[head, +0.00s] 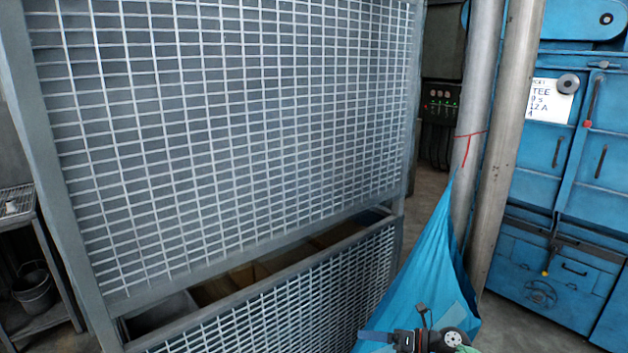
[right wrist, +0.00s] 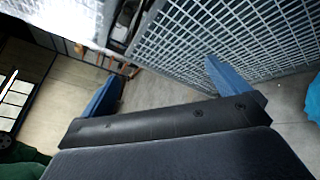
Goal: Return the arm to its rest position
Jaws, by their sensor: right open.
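My right gripper (right wrist: 166,84) is open in the right wrist view, with its two blue fingers wide apart. Nothing is between the fingers but the view of the floor and a mesh wall beyond. The right gripper (head: 398,325) also shows at the bottom edge of the head view, in front of a blue cloth (head: 428,255). Whether it touches the cloth I cannot tell. My left gripper is not in view.
A large grey mesh cage (head: 230,130) fills the left and middle, with bins behind its lower panel. Metal pipes (head: 480,140) stand behind the cloth. A blue machine (head: 560,200) is at the right. A metal bucket (head: 35,288) sits on a shelf at far left.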

